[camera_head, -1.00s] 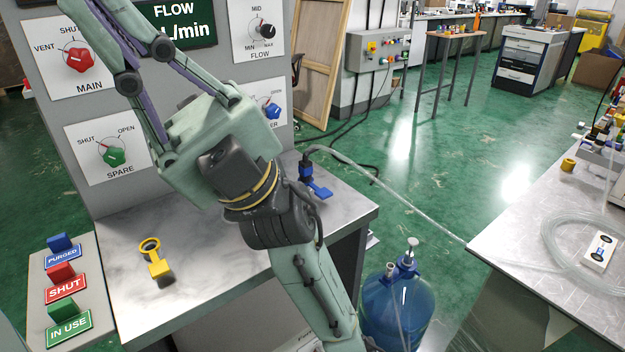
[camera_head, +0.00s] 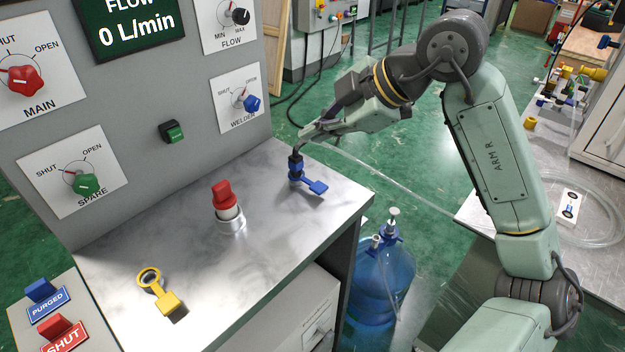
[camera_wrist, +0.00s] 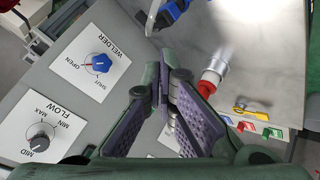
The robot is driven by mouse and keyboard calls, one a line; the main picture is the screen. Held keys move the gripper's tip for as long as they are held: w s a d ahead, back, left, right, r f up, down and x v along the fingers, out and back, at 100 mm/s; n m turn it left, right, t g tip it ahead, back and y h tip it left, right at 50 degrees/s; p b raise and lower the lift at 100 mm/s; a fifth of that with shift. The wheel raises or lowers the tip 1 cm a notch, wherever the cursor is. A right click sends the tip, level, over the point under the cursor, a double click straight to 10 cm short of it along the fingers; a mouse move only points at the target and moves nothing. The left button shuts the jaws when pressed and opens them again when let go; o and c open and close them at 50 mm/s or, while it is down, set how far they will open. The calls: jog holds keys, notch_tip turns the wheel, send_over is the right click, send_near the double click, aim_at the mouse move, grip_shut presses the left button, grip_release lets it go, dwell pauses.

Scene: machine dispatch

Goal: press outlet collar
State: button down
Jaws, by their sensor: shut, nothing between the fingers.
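The blue outlet fitting (camera_head: 296,172) stands on the bench's far right corner with a dark collar on top and a blue tag (camera_head: 317,187) beside it. A clear hose (camera_head: 395,180) runs from about there to the right-hand bench. My gripper (camera_head: 306,136) is shut and empty just above and behind this fitting; whether it touches the collar or hose I cannot tell. In the wrist view my closed fingers (camera_wrist: 160,68) point up the picture, with blue parts (camera_wrist: 172,12) beyond them at the top edge.
A red-capped outlet (camera_head: 226,200) and a yellow ring with tag (camera_head: 158,292) are on the bench (camera_head: 255,265). The panel carries MAIN (camera_head: 25,80), SPARE (camera_head: 84,184) and WELDER (camera_head: 251,103) knobs; its display (camera_head: 135,25) reads 0 L/min. A blue water bottle (camera_head: 380,280) stands right of the bench.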

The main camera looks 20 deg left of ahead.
aim_at(318, 189)
jog(key=shift+f, duration=0.15)
notch_tip(318, 189, down, 8)
jog(key=b, duration=0.6)
jog(key=shift+f, duration=0.25)
jog(key=shift+f, duration=0.1)
dwell(1.2)
jog(key=shift+f+b, duration=0.35)
jog(key=shift+b, duration=0.25)
jog(key=shift+f+b, duration=0.75)
jog(key=shift+f, duration=0.1)
dwell(0.5)
jog(key=shift+r, duration=0.15)
dwell(0.3)
jog(key=shift+r+p, duration=0.9)
jog(key=shift+r, duration=0.25)
